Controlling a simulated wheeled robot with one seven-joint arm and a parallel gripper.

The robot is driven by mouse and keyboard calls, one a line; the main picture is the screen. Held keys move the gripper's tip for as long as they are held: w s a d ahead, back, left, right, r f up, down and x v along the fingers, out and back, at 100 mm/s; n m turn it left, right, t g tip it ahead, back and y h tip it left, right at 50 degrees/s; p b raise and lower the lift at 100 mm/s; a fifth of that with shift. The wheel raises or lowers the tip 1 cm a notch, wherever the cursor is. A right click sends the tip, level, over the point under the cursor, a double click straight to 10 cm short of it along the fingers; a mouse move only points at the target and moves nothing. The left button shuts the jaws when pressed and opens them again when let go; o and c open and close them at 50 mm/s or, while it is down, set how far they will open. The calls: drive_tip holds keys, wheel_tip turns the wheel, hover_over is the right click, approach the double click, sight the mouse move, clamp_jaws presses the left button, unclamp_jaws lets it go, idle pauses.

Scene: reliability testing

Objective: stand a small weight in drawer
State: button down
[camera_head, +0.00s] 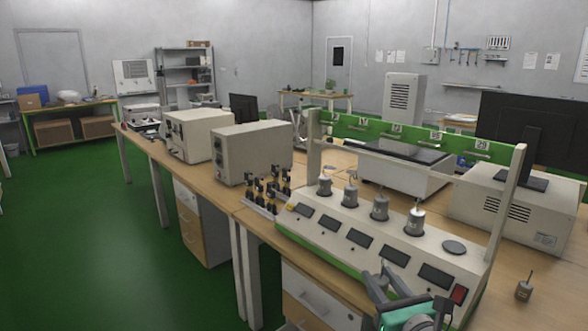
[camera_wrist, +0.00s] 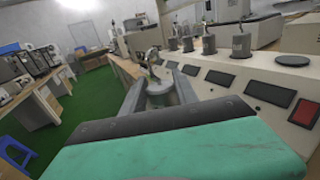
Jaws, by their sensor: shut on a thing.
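My gripper (camera_head: 384,283) is at the lower right of the head view, in front of the test device. In the wrist view its two fingers are closed around a small grey weight (camera_wrist: 159,88) with a hook on top. The weight is upright in that picture and its lower part is hidden. A drawer cabinet (camera_head: 302,296) with a pale front stands under the near bench, partly cut off by the frame. Another cabinet (camera_head: 190,216) with a white top drawer and wooden fronts below is farther left. Its drawers look shut.
The test device (camera_head: 345,240) carries several hooked weights (camera_head: 380,209) and an empty dark round pad (camera_head: 455,247). Another small weight (camera_head: 524,290) stands on the bench at the right. A rack of black parts (camera_head: 266,188) is left of the device. The green floor (camera_head: 110,240) at left is open.

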drive_tip(key=shift+n+y, duration=0.5)
drive_tip(key=shift+y, duration=0.2)
drive_tip(key=shift+w+a+r+p, duration=0.3)
drive_tip(key=shift+w+a+p, duration=0.6)
drive_tip(key=shift+p, duration=2.55)
drive_tip(key=shift+w+a+r+p, duration=0.25)
drive_tip(key=shift+w+a+p, duration=0.55)
drive_tip(key=shift+p, duration=2.6)
drive_tip(key=shift+s+a, duration=0.15)
